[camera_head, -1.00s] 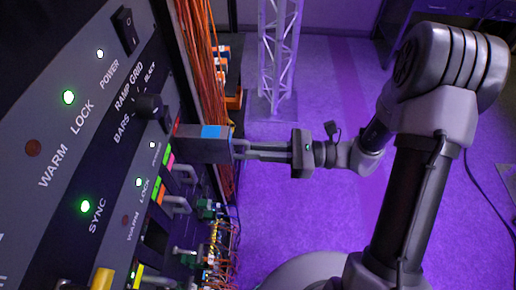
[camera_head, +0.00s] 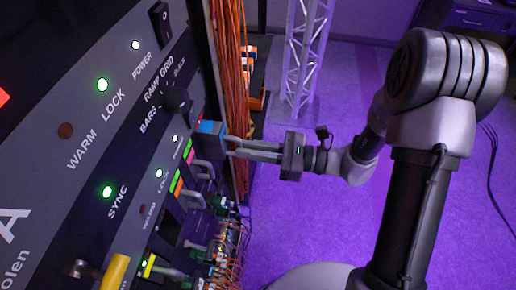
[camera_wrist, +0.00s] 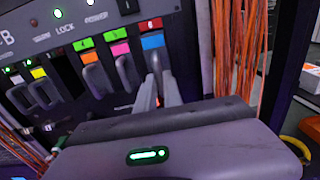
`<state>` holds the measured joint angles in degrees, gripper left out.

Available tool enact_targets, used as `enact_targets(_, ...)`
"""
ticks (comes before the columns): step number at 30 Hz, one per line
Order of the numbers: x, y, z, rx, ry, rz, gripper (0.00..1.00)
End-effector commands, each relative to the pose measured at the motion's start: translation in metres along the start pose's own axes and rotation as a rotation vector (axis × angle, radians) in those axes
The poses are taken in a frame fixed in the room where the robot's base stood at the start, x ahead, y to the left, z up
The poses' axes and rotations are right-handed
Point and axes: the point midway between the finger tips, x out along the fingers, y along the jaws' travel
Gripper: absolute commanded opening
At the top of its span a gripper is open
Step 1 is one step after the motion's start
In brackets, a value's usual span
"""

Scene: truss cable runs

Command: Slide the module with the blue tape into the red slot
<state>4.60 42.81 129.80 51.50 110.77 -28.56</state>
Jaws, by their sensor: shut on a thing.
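The module with the blue tape (camera_head: 210,127) is a dark grey box, partly inside the rack's right-hand slot, its front end standing out from the panel. In the wrist view its blue tape (camera_wrist: 153,41) sits just below a red label (camera_wrist: 150,24) that marks the slot; a little red also shows beside the tape in the head view. My gripper (camera_head: 230,147) is shut on the module's front handle, its two long fingers reaching in from the right. In the wrist view the fingers (camera_wrist: 158,92) meet the handle. The slot's inside is hidden by the module.
Modules with green-and-orange (camera_wrist: 89,57) and green-and-pink (camera_wrist: 120,49) marks sit beside it, their handles sticking out. Orange cables (camera_head: 230,80) hang close on the right of the rack. A truss (camera_head: 305,60) stands behind.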

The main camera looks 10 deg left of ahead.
Motion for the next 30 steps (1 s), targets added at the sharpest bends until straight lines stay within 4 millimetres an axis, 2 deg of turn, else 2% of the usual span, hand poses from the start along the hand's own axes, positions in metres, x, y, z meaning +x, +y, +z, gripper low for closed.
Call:
enact_targets(6, 0.013, 0.001, 0.000, 0.000, 0.000, 0.001, 0.00)
enact_targets(17, 0.016, 0.000, 0.000, 0.000, 0.000, 0.000, 0.00)
enact_targets(30, 0.046, 0.001, 0.000, -0.001, 0.000, 0.002, 0.00)
